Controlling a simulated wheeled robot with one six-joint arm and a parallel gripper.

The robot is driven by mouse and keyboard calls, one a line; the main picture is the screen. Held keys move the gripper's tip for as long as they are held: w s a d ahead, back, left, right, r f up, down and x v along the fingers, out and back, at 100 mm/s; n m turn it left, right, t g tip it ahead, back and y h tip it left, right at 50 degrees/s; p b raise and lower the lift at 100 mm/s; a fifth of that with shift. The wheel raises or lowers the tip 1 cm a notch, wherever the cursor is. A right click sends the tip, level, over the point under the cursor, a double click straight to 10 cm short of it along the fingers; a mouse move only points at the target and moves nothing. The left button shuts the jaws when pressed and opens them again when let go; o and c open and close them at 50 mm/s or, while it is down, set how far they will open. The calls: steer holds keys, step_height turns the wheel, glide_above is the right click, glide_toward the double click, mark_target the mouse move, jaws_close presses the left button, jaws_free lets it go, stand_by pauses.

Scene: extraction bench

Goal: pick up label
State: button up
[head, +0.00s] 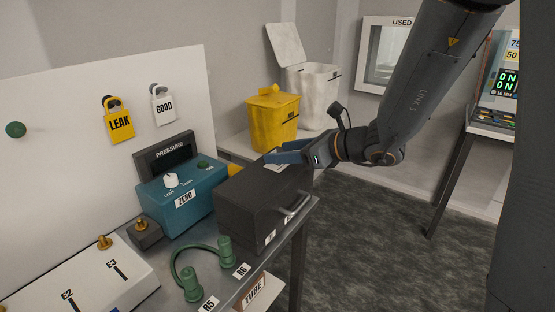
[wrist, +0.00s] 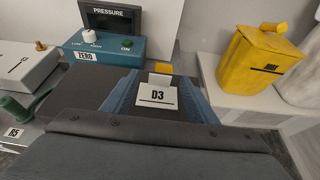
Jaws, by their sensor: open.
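A white label marked D3 (wrist: 157,97) lies on top of a dark box (head: 250,205). In the wrist view it sits between the two blue fingers of my gripper (wrist: 158,78), with a gap on each side. In the head view my gripper (head: 285,157) is over the far end of the box top, and only part of the label (head: 277,167) shows. My gripper is open and holds nothing. Whether the fingers touch the box top I cannot tell.
A teal pressure unit (head: 178,198) stands left of the box, before a white panel (head: 60,100) with LEAK (head: 119,124) and GOOD (head: 163,108) tags. A yellow bin (head: 272,120) and a white bin (head: 318,95) stand behind. Green fittings (head: 190,283) lie in front.

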steer(key=shift+p+x, duration=0.7)
steer(key=shift+x, duration=1.5)
steer(key=shift+c, duration=0.3)
steer(key=c, duration=1)
